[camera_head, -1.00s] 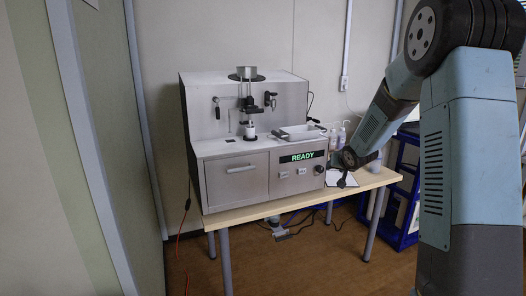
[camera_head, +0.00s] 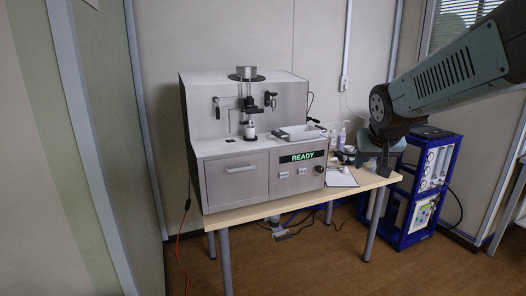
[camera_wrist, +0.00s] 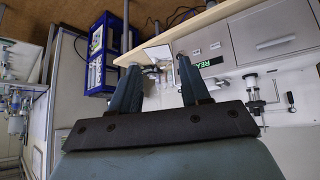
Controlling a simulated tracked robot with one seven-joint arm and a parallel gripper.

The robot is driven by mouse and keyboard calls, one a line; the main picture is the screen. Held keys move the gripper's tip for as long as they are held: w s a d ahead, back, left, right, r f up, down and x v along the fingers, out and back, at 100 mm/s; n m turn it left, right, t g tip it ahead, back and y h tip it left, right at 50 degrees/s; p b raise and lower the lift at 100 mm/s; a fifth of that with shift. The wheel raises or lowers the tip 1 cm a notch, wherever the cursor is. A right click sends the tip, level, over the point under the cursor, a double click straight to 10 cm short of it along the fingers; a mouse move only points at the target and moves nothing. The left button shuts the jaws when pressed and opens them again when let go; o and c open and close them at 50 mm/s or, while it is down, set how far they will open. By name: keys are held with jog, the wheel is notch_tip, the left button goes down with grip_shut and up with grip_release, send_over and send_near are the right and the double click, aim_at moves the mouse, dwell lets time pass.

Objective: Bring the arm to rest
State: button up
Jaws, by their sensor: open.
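My gripper (camera_wrist: 158,85) is open and empty in the wrist view, its two fingers apart with the room showing between them. In the head view my gripper (camera_head: 384,163) hangs at the end of my arm, over or in front of the right end of the table; the exact depth is hard to tell. The analyser also shows, turned, at the right of the wrist view (camera_wrist: 232,50).
The wooden table (camera_head: 262,208) bears the analyser, a white sheet (camera_head: 341,177) and small bottles (camera_head: 341,135). A blue rack (camera_head: 433,190) with instruments stands on the floor at the right. A partition wall (camera_head: 100,150) is at the left. Brown floor is free in front.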

jog(key=s+a+n+g+y, duration=0.1)
jog(key=s+a+g, duration=0.1)
jog(key=s, duration=1.6)
jog(key=shift+a+f, duration=0.4)
jog(key=shift+a, duration=0.15)
jog(key=shift+s, duration=0.1)
